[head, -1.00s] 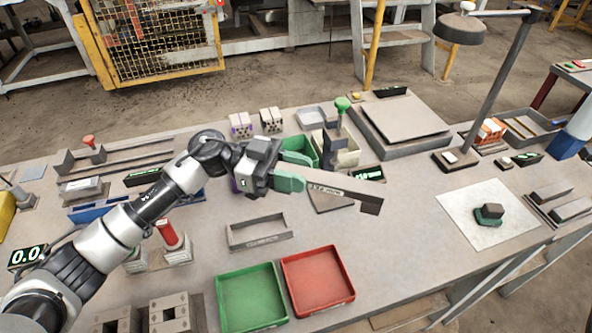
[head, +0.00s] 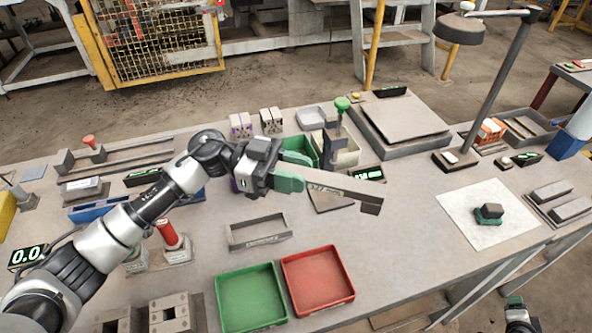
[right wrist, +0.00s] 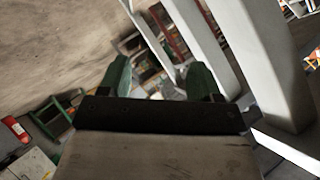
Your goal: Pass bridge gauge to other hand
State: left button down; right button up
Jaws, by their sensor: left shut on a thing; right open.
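The bridge gauge (head: 338,188) is a long flat grey bar with a dark hooked end, in the head view. My left gripper (head: 296,172), with green fingertips, is shut on its left end and holds it over the middle of the bench, the hooked end pointing right. My right gripper (head: 516,302) shows at the bottom right of the head view, below the bench's front edge and far from the gauge. In the right wrist view its green fingers (right wrist: 160,82) are apart with nothing between them.
A green tray (head: 250,297) and a red tray (head: 318,281) lie at the bench front. A grey tray (head: 258,232) sits below the left gripper. A lamp (head: 460,28) stands at the right beside a white sheet (head: 465,232) bearing a dark block. The bench right of the red tray is clear.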

jog(key=s+a+f+n+g+y, duration=0.25)
jog(key=s+a+f+n, duration=0.35)
jog(key=a, duration=0.4)
jog(key=s+a+f+n+g+y, duration=0.2)
jog(key=s+a+f+n+y, duration=0.15)
jog(key=s+a+f, duration=0.5)
jog(key=s+a+f+n+g, duration=0.2)
jog(key=s+a+n, duration=0.3)
jog(key=s+a, duration=0.2)
jog(key=s+a+f+n+g+y, duration=0.1)
jog(key=s+a+f+n+g, duration=0.1)
jog(key=s+a, duration=0.5)
jog(key=a+f+n, duration=0.1)
jog(key=a+n, duration=0.1)
jog(key=a, duration=0.2)
jog(key=shift+s+n+y, duration=0.3)
jog(key=shift+n, duration=0.05)
jog(key=shift+a, duration=0.1)
